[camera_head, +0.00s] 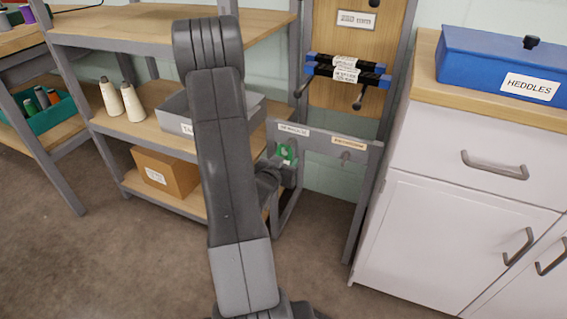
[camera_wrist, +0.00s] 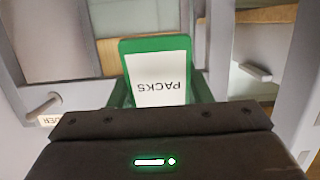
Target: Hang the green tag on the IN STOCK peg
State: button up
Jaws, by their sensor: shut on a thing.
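The green tag (camera_head: 286,153) is held at the left end of the grey peg rail in the head view. In the wrist view the green tag (camera_wrist: 158,72) has a white face with the word PACKS upside down. My gripper (camera_head: 280,164) is shut on the tag, partly hidden behind my arm. The rail has a pale left label (camera_head: 293,130) and an orange-tan right label (camera_head: 348,142), both too small to read. A bare right peg (camera_head: 345,155) sits under the right label. The left peg is hidden, so I cannot tell whether the tag touches it.
A white cabinet (camera_head: 440,220) stands close right of the rail, with a blue HEDDLES box (camera_head: 500,68) on top. Wooden shelves (camera_head: 130,135) with thread cones and a grey bin (camera_head: 178,112) stand to the left. A board (camera_head: 345,90) with black-and-blue bars hangs above the rail.

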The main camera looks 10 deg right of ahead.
jog(key=shift+f+b+x, duration=0.1)
jog(key=shift+b+x, duration=0.1)
jog(key=shift+x, duration=0.95)
jog(key=shift+f+b+x, duration=0.15)
jog(key=shift+b+x, duration=0.05)
jog(key=shift+x, duration=0.95)
jog(key=o, duration=1.5)
jog(key=shift+f+b, duration=2.15)
jog(key=shift+f, duration=3.4)
